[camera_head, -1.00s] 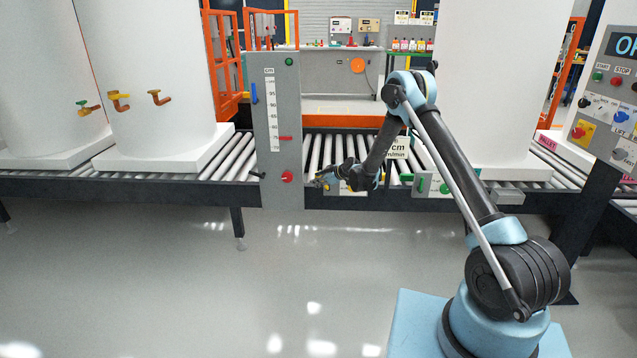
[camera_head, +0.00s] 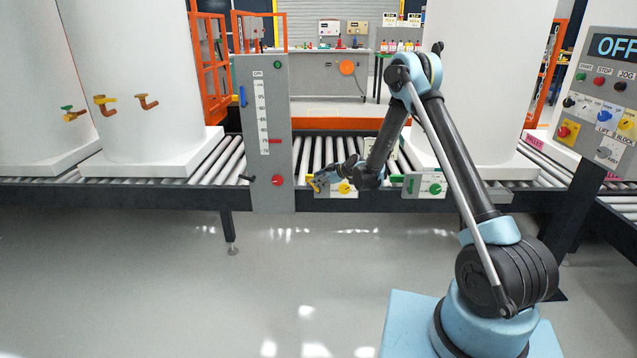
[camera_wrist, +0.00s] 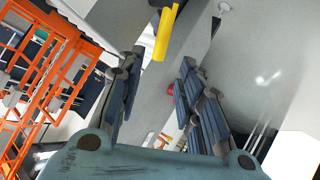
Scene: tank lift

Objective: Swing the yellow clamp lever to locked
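The yellow clamp lever (camera_head: 313,183) shows at the left end of a small grey control box (camera_head: 333,192) on the conveyor's front side. In the wrist view the yellow lever (camera_wrist: 165,30) appears as a short bar near the top, just beyond the fingertips. My gripper (camera_head: 318,181) is close to the lever in the head view and partly covers the box. In the wrist view my gripper (camera_wrist: 161,58) has its two fingers spread, with nothing between them. I cannot tell whether a fingertip touches the lever.
A grey post (camera_head: 270,100) with a scale, a red button (camera_head: 278,180) and a black handle (camera_head: 246,178) stands just left of the lever. Another box with a green knob (camera_head: 435,188) is to the right. White tanks (camera_head: 140,75) stand on the roller conveyor. The floor in front is clear.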

